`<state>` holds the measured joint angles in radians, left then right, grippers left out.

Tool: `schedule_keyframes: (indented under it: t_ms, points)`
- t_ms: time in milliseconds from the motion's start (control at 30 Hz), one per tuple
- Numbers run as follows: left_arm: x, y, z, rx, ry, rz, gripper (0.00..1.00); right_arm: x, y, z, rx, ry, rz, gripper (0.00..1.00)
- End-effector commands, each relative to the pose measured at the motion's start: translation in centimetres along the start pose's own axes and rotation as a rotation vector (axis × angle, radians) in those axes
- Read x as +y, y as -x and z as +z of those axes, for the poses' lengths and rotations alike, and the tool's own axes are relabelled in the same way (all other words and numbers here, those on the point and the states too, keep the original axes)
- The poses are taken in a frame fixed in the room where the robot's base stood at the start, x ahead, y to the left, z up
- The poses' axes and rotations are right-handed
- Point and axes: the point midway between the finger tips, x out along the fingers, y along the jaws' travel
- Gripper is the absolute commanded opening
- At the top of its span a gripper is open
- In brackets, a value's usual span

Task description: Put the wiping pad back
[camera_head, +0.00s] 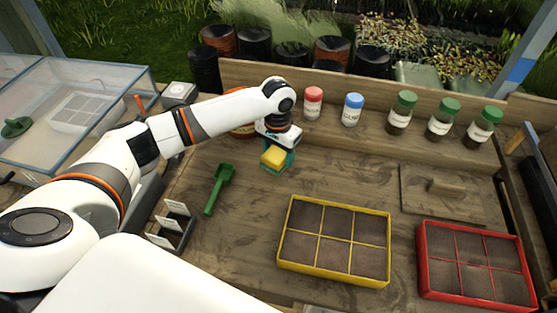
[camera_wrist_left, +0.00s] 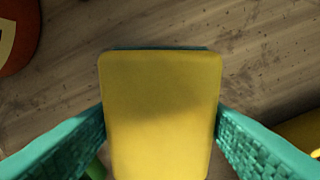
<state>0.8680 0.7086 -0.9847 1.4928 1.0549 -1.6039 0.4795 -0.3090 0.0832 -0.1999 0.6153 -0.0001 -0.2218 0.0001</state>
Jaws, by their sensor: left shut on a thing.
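The wiping pad (camera_head: 274,158) is a small yellow block with a green-blue layer at its far edge. My left gripper (camera_head: 277,162) is shut on it near the back of the wooden table. In the left wrist view the pad (camera_wrist_left: 160,115) fills the middle, between the two teal textured fingers of the left gripper (camera_wrist_left: 160,140). Table wood shows beyond the pad; I cannot tell whether the pad touches the table. My right gripper is not seen.
A green scoop (camera_head: 219,188) and a small card holder (camera_head: 172,227) lie left. A yellow seed tray (camera_head: 283,258) and red tray (camera_head: 424,270) stand in front. A red-capped jar (camera_head: 313,103), blue-capped jar (camera_head: 352,109) and green-capped jars line the back. A wooden board (camera_head: 455,201) lies right.

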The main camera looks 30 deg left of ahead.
Motion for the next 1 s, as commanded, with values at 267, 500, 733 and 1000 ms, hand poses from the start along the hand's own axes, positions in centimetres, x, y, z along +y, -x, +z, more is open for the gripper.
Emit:
schedule_keyframes:
  t_ms: [267, 500, 733, 1000]
  points:
    - [0.0, -3.2, -0.1, 0.002, 0.000, 0.001, 0.34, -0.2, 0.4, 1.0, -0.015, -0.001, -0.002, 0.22]
    - [0.0, -3.9, 0.0, -0.002, 0.000, 0.001, 0.34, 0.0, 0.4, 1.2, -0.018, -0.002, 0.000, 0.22]
    - [0.0, -4.1, 0.0, -0.002, 0.000, 0.001, 0.71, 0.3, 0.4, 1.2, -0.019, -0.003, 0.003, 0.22]
    - [0.0, -4.1, 0.0, -0.002, 0.000, 0.001, 0.81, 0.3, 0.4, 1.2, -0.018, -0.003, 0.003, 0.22]
